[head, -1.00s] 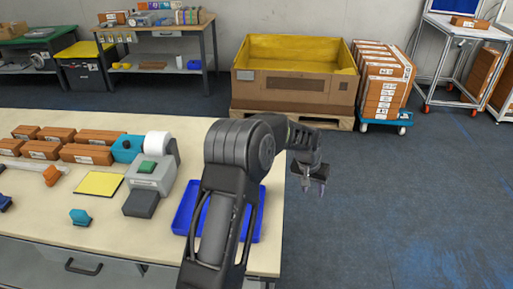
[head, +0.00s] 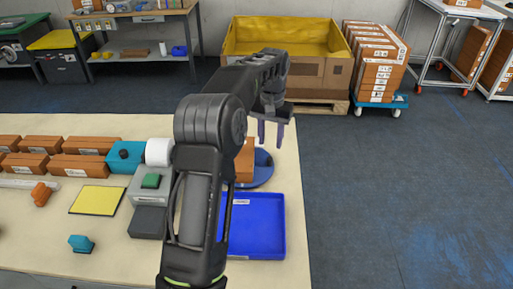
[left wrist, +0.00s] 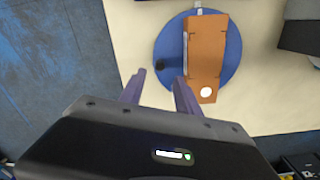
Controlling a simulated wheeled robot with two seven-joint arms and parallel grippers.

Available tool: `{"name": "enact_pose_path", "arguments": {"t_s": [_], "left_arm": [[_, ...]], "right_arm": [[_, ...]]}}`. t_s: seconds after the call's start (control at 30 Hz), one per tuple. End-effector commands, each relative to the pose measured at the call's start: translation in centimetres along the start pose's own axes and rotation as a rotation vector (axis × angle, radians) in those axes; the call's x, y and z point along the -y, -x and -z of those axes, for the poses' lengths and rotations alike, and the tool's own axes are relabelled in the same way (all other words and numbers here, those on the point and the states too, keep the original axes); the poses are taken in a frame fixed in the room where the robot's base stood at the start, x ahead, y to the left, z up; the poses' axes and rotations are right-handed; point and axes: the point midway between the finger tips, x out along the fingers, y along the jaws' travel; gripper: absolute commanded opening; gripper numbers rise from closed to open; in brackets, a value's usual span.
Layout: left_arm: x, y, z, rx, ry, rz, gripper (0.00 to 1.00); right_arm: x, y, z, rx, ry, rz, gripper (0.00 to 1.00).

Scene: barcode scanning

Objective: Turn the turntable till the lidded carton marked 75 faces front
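The blue round turntable (head: 264,172) is at the table's right end, partly hidden by my left arm. A brown carton (head: 246,160) stands on it, mostly covered by the arm. In the left wrist view the turntable (left wrist: 229,52) shows as a blue disc, with a small dark knob (left wrist: 160,66) near its left edge and the carton (left wrist: 206,45) across its middle. The carton bears a white round spot; no number is readable. My left gripper (head: 271,138) is open and empty above the turntable; in the wrist view its fingertips (left wrist: 158,78) are apart near the knob.
A blue tray (head: 258,225) lies in front of the turntable. A grey device with a green top (head: 150,182), a yellow pad (head: 97,200) and several brown cartons (head: 82,165) are to the left. Open floor lies beyond the table's right edge.

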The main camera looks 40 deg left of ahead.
Motion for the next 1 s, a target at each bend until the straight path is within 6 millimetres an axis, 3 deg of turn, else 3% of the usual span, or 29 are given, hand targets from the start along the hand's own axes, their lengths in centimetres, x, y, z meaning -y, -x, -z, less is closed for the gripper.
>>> {"name": "enact_pose_path", "arguments": {"t_s": [0.47, 1.0], "left_arm": [[0.0, -0.6, 0.0, 0.001, 0.0, 0.0, 0.39], [0.0, -7.4, 0.0, 0.001, 0.0, 0.0, 0.39]], "right_arm": [[0.0, 0.1, 0.0, 0.0, -0.001, -0.001, 0.36], [0.3, 1.2, -0.2, 0.004, -0.004, -0.005, 0.36]]}}
